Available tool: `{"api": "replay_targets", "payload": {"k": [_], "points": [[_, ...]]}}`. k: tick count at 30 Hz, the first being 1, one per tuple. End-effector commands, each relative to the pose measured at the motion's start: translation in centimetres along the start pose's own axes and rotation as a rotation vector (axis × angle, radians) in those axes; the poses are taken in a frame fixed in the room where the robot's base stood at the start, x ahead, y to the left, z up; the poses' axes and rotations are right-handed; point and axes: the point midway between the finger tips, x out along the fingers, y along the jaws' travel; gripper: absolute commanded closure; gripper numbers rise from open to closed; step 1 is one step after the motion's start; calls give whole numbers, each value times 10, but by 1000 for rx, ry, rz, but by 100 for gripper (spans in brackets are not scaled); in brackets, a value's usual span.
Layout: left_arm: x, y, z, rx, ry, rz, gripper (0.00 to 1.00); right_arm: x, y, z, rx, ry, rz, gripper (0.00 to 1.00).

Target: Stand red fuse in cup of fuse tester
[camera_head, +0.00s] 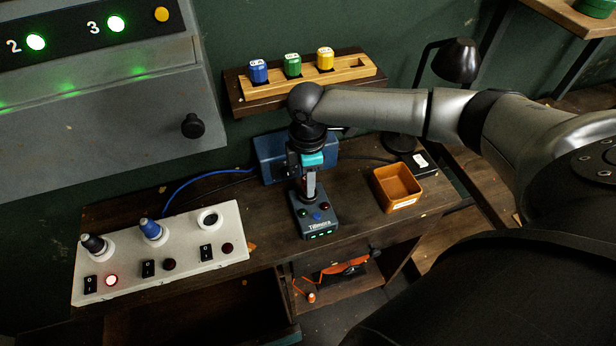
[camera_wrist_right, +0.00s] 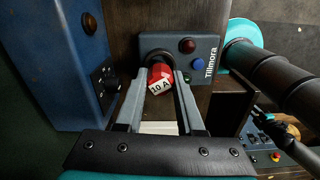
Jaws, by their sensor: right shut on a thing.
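The fuse tester (camera_head: 318,224) is a dark box marked Tillmora on the bench, with red, green and blue buttons and lit green lamps; it also shows in the right wrist view (camera_wrist_right: 207,52). My right gripper (camera_wrist_right: 160,84) points down over the tester and is shut on the red fuse (camera_wrist_right: 161,74), labelled 10 A. The fuse's far end meets the dark round cup (camera_wrist_right: 158,57) of the tester; I cannot tell how deep it sits. In the head view my right gripper (camera_head: 309,190) hides the cup and most of the fuse. My left gripper is not in view.
A white switch panel (camera_head: 180,268) with black and blue fuses and an empty socket lies left. An orange tray (camera_head: 412,203) stands right of the tester. A blue box (camera_head: 270,160) is behind. A wooden rack (camera_head: 352,72) holds blue, green and yellow fuses.

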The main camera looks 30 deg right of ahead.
Motion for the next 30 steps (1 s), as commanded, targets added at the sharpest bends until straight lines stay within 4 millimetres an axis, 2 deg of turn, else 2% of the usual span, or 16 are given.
{"api": "replay_targets", "payload": {"k": [22,23,30], "points": [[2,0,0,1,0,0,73,14,0,0,1,0,1,100],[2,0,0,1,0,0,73,14,0,0,1,0,1,62],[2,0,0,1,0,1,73,13,0,0,1,0,1,35]]}}
